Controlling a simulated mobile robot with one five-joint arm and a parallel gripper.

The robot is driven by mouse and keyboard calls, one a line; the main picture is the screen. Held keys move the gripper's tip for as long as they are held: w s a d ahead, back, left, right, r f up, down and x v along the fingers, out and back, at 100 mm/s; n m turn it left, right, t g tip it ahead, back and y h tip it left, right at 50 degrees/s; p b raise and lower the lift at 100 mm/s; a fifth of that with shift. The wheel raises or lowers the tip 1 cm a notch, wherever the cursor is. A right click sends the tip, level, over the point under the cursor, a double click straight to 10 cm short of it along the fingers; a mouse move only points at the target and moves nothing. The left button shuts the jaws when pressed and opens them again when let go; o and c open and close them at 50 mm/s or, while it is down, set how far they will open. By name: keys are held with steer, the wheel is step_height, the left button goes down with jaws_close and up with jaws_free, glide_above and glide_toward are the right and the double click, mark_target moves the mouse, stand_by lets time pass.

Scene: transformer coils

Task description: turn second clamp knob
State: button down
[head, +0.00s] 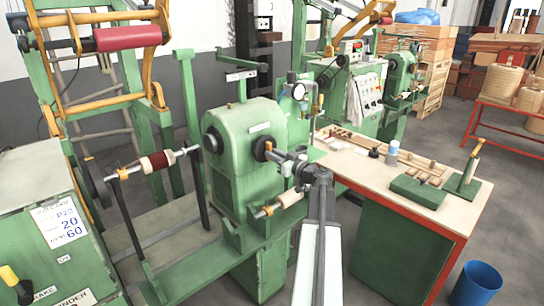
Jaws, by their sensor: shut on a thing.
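My gripper (275,155) is at the front of the green winding machine head (248,140), reaching in from the right. Its jaws are at a small round dark knob with an orange edge (262,148) on that face, and they are shut on it. The jaws hide most of the knob, so how far it is turned cannot be told. Below, a cream roll (290,198) sits on a short shaft with an orange end piece (263,211). To the left, a dark red coil (154,161) is on a horizontal shaft.
A workbench (452,215) with wooden pieces and green fixtures stands to the right. A blue bin (477,285) is on the floor beside it. A green control cabinet (50,240) stands at the left. Green rails run below the machine head.

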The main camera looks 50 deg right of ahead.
steer(key=c, duration=1.4)
jaws_free()
steer(key=shift+o, duration=0.2)
steer(key=s, duration=0.7)
steer(key=shift+s+a, duration=0.25)
steer(key=shift+s, duration=0.1)
